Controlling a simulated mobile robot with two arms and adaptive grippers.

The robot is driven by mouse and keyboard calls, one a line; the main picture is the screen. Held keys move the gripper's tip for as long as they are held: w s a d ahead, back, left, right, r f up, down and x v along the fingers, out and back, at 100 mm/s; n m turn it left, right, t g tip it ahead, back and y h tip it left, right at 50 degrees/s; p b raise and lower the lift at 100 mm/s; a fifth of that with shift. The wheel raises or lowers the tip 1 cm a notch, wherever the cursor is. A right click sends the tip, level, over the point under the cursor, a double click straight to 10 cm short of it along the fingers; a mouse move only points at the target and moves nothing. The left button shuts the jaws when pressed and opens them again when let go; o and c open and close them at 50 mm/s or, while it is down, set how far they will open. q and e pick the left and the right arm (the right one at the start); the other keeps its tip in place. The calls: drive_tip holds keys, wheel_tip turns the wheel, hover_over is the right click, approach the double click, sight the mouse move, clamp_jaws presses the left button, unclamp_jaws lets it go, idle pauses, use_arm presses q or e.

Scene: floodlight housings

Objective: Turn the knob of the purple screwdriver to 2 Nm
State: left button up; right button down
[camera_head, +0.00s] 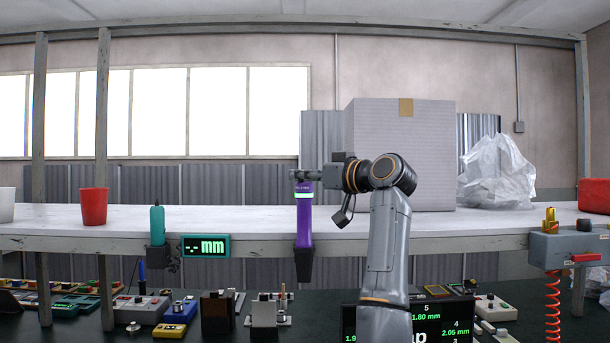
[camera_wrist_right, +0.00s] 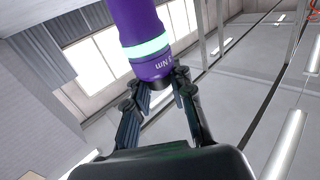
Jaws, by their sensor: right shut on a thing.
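The purple screwdriver (camera_head: 304,220) stands upright in a dark holder (camera_head: 304,262) at the front edge of the white shelf. It has a pale glowing ring near its top, also seen on the screwdriver in the right wrist view (camera_wrist_right: 146,30). My right gripper (camera_head: 299,175) comes in from the right and is shut on the dark knob at the top end. In the right wrist view the fingers (camera_wrist_right: 164,92) close around the knob and partly hide it. My left gripper is not in view.
A teal tool (camera_head: 157,222) and a display reading "-.- mm" (camera_head: 206,246) hang at the shelf edge. A red cup (camera_head: 94,206), a large grey box (camera_head: 402,150) and a plastic bag (camera_head: 497,175) stand on the shelf (camera_head: 240,216). Several small devices crowd the dark bench below.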

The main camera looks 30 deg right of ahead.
drive_tip(key=shift+f, duration=0.1)
drive_tip(key=c, duration=1.1)
unclamp_jaws()
drive_tip(key=shift+w, duration=0.1)
drive_tip(key=v, duration=1.2)
